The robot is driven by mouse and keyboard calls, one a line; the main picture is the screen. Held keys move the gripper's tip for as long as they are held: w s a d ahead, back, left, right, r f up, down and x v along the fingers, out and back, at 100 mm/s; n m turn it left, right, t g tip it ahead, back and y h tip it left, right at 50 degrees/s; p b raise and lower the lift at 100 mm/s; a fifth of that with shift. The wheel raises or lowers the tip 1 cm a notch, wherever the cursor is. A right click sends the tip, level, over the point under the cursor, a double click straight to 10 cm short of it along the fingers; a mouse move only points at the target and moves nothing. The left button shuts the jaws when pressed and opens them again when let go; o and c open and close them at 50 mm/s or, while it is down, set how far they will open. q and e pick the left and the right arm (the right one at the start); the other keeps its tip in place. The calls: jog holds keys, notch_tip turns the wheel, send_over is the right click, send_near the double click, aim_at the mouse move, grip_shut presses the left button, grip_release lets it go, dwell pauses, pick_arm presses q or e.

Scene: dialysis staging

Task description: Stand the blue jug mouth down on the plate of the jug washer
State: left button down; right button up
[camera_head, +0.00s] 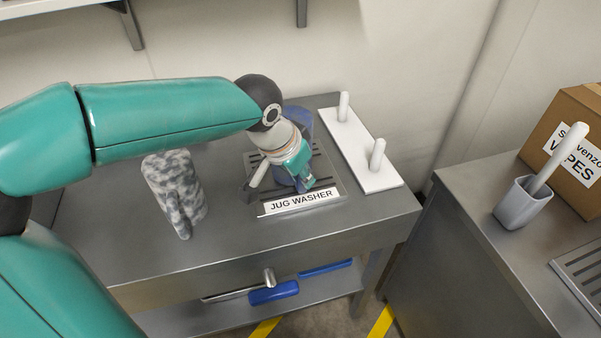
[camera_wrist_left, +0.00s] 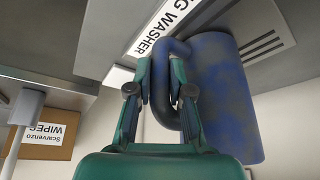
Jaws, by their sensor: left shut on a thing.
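The blue jug (camera_wrist_left: 224,110) fills the right of the left wrist view, and part of it shows behind my wrist in the head view (camera_head: 301,117). My left gripper (camera_wrist_left: 160,76) is shut on the jug's curved handle. In the head view this gripper (camera_head: 300,178) points down over the slotted plate of the jug washer (camera_head: 325,172), behind the JUG WASHER label (camera_head: 300,201). The jug is at the plate's back part. I cannot tell whether it touches the plate, and its mouth is not visible. My right gripper is not in view.
A white board with two white pegs (camera_head: 367,179) lies right of the washer. A mottled grey object (camera_head: 175,190) stands to the left. Across a gap, the right counter holds a grey cup (camera_head: 520,204) and a cardboard wipes box (camera_head: 577,130). Blue items (camera_head: 274,293) lie on the lower shelf.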

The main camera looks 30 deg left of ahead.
pick_arm(q)
jog(key=shift+f, duration=0.3)
jog(key=c, duration=1)
grip_release()
jog(key=shift+r, duration=0.15)
jog(key=shift+v, duration=5.85)
